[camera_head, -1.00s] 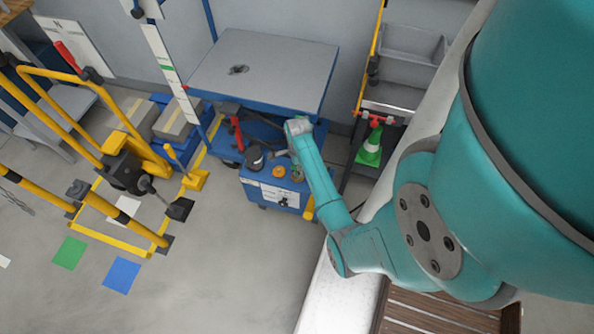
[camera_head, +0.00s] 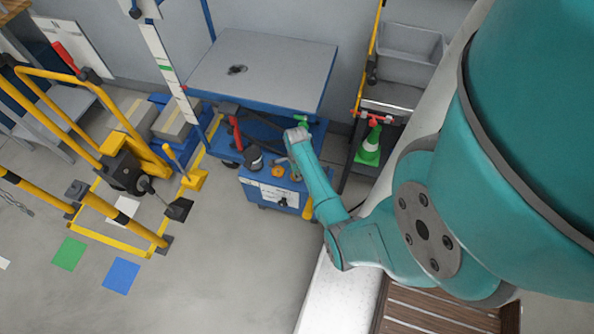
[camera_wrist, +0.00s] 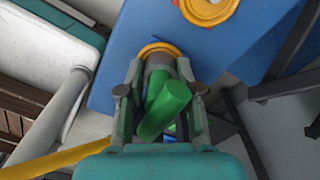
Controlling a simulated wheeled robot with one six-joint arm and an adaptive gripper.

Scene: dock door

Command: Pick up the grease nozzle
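The item I take for the grease nozzle (camera_wrist: 164,106) has a green tube slanting toward the camera and a grey collar, in the wrist view. An orange ring (camera_wrist: 158,47) on the blue cart shows just beyond the collar. My gripper (camera_wrist: 161,74) has one finger on each side, and its fingertips appear shut on the collar. I cannot tell whether the nozzle sits in the ring or is clear of it. In the head view my gripper (camera_head: 291,158) is low over the blue cart (camera_head: 272,190), and the nozzle is hard to make out there.
An orange knob (camera_wrist: 205,8) is beside the ring. A grey-topped table (camera_head: 270,70) stands behind the cart. A green and white cone (camera_head: 371,147) stands on a rack at right. Yellow-framed equipment (camera_head: 120,165) is at left. The floor (camera_head: 220,270) in front is clear.

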